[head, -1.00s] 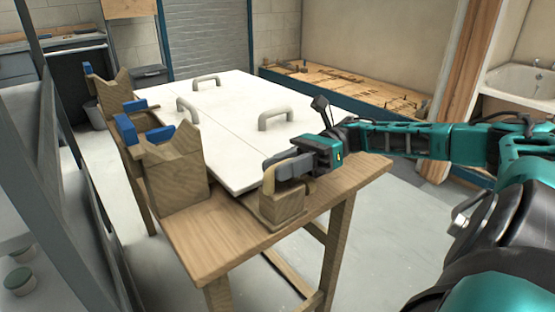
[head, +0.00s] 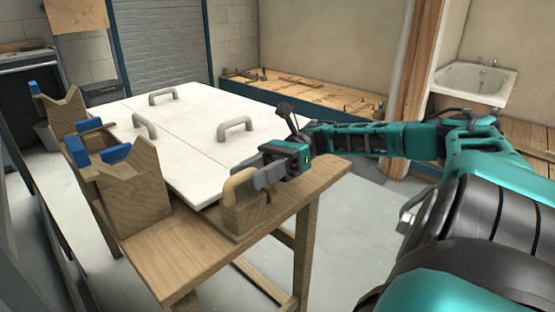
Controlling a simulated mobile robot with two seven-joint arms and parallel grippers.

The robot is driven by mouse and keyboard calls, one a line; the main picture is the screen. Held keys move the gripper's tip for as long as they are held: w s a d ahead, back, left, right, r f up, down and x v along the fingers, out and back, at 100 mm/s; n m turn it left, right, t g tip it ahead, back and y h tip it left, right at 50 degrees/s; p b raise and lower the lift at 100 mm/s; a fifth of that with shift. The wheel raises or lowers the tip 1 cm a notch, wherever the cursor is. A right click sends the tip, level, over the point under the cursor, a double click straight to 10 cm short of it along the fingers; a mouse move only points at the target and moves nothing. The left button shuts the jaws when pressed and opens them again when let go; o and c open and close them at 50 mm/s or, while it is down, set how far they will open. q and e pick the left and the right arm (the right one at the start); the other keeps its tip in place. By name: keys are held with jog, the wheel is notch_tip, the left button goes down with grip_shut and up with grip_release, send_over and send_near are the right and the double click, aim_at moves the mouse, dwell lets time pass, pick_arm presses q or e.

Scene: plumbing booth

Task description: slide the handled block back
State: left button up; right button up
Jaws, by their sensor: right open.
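The handled block (head: 247,215) is a small wooden block on the near right part of the wooden bench top. Its tan curved handle (head: 236,184) stands up from its top. My right gripper (head: 261,178) reaches in from the right at handle height. It is open, with its dark fingers right beside the handle, partly overlapping it in the picture. I cannot tell whether they touch it or whether the far finger is behind it. My left gripper is not in view.
White panels (head: 187,150) with several grey handles lie behind the block. Notched wooden supports (head: 138,200) with blue pads (head: 115,154) stand to its left. The bare bench top (head: 175,262) is clear at the front left.

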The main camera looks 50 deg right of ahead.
jog(key=s+d, duration=0.1)
jog(key=d, duration=0.9)
jog(key=shift+s+d+b, duration=0.15)
jog(key=shift+d+b, duration=0.25)
jog(key=shift+b, duration=0.05)
